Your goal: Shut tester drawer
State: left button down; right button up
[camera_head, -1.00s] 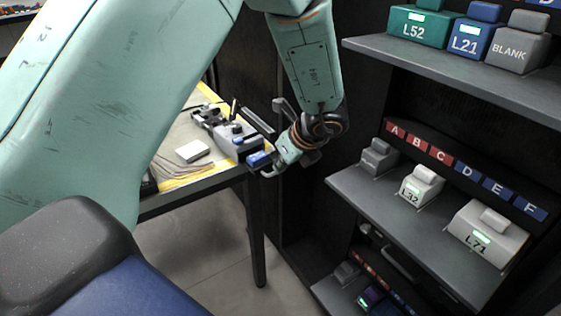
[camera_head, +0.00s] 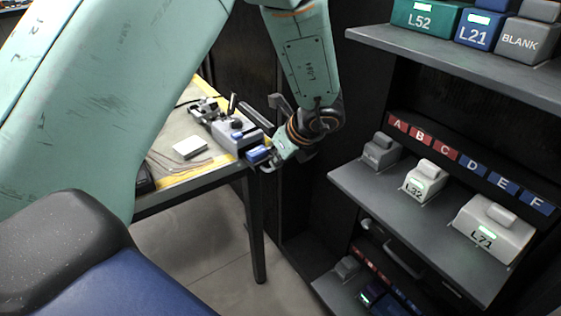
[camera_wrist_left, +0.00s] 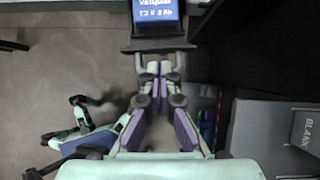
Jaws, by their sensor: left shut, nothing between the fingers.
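The tester (camera_head: 236,131) is a grey device with blue parts at the near right corner of the table. Its blue front part (camera_head: 257,155), apparently the drawer, projects at the table edge. In the left wrist view, a blue lettered face (camera_wrist_left: 155,17) sits at the top, with a dark bar handle (camera_wrist_left: 158,45) below it. My left gripper (camera_head: 271,162) is at the drawer front, fingers shut and empty. In the left wrist view its fingertips (camera_wrist_left: 160,67) are just below the handle; I cannot tell whether they touch it. My right gripper is not in view.
The table (camera_head: 207,179) carries a white pad (camera_head: 190,148) and thin cables. Shelves (camera_head: 385,203) with labelled grey, green and blue blocks stand close on the right. A dark table leg (camera_head: 256,230) is below the tester. Open floor lies under the table edge.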

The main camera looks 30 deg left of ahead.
aim_at(257, 150)
pick_arm(q)
jog(key=a, duration=0.2)
jog(key=w+a, duration=0.1)
jog(key=a, duration=0.3)
jog(key=shift+w+a+b, duration=0.3)
jog(key=shift+w+a, duration=0.1)
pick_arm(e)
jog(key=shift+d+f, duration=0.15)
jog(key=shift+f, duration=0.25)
pick_arm(q)
jog(key=shift+r, duration=0.15)
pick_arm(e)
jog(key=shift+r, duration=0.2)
